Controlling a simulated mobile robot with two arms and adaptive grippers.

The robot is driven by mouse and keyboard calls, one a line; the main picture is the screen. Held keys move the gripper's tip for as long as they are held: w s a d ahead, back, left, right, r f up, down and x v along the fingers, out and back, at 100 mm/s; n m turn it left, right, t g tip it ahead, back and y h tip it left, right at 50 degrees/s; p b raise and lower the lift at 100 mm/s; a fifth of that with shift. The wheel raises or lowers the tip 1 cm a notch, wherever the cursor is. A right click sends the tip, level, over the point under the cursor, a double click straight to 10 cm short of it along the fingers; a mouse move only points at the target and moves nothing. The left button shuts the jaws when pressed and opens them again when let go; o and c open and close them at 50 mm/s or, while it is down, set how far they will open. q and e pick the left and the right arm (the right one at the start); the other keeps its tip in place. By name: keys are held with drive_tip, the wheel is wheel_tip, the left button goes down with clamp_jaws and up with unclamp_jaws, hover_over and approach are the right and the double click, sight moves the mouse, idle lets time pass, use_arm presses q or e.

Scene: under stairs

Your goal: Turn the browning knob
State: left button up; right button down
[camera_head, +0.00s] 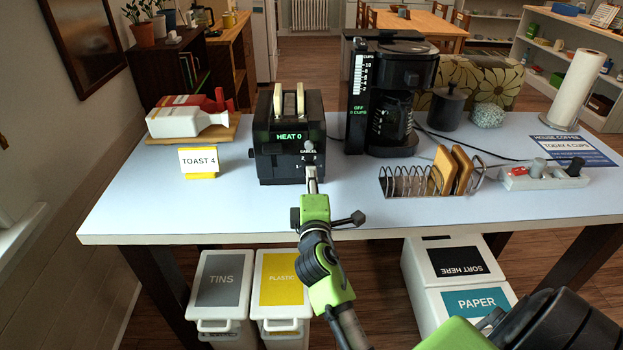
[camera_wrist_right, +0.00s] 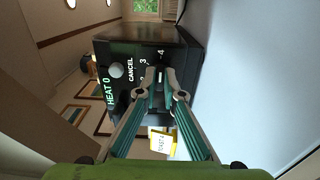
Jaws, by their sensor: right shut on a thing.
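The black toaster (camera_head: 288,140) stands on the table with two bread slices (camera_head: 288,102) in its top. Its green display reads HEAT 0. My right gripper (camera_head: 312,176) is at the toaster's front, below the CANCEL button. In the wrist view my right gripper (camera_wrist_right: 160,78) is shut on the browning knob (camera_wrist_right: 160,75), which the fingertips mostly hide. The numbers 3 and 4 show on the dial beside it. A sign (camera_head: 199,161) reading TOAST 4 stands left of the toaster. My left gripper is not seen.
A coffee maker (camera_head: 397,90) stands right of the toaster. A wire toast rack (camera_head: 410,182) with toast and a power strip (camera_head: 543,178) lie further right. Bottles on a wooden board (camera_head: 190,138) are at left. The table (camera_head: 240,205) is clear around the toaster's front.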

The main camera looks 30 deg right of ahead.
drive_tip(key=shift+f, duration=0.1)
drive_tip(key=c, duration=2.2)
unclamp_jaws()
drive_tip(key=shift+o, duration=0.2)
wheel_tip(320, 180, up, 10)
drive_tip(key=shift+r, duration=0.2)
drive_tip(key=shift+a, duration=0.1)
